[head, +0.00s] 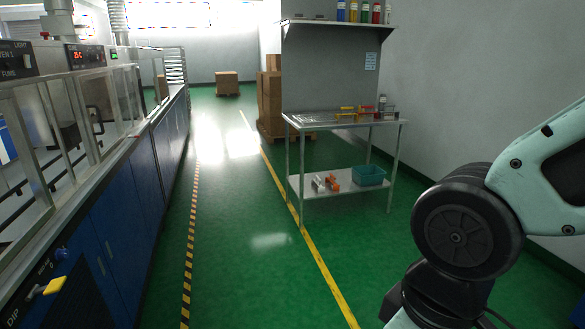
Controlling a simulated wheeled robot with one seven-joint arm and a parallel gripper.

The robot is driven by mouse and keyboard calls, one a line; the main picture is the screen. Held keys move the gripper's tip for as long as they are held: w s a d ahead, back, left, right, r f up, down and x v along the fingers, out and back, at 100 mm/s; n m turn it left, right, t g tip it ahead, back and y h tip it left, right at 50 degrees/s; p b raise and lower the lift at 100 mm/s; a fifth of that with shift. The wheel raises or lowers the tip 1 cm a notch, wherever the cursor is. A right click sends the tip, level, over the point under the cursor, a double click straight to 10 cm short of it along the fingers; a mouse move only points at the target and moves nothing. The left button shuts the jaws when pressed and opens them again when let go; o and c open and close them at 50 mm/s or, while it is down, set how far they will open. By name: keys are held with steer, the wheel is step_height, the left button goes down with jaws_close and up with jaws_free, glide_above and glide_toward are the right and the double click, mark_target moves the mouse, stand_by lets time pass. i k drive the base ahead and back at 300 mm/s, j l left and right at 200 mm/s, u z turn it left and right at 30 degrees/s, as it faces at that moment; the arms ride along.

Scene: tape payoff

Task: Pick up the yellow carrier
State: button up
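A small yellow piece (346,113), which looks like the yellow carrier, is on the top of the metal table (300,122) in the middle distance. It is small in the picture, so its exact shape and which parts belong to it are hard to tell. Red and dark pieces (384,110) are close to its right. My arm shows at the right edge, far in front of the table, but my gripper is out of the picture.
A teal bin (368,175) and small orange parts (332,182) are on the table's lower shelf. Bottles (364,13) stand on the upper shelf. A long blue machine (120,210) lines the left. Cartons (270,100) stand behind the table. The green floor (235,230) between is clear.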

mark_target(356, 116)
steer(key=i, duration=4.1)
steer(key=i+j+z, duration=0.1)
steer(key=i+z, duration=0.15)
steer(key=i, duration=0.5)
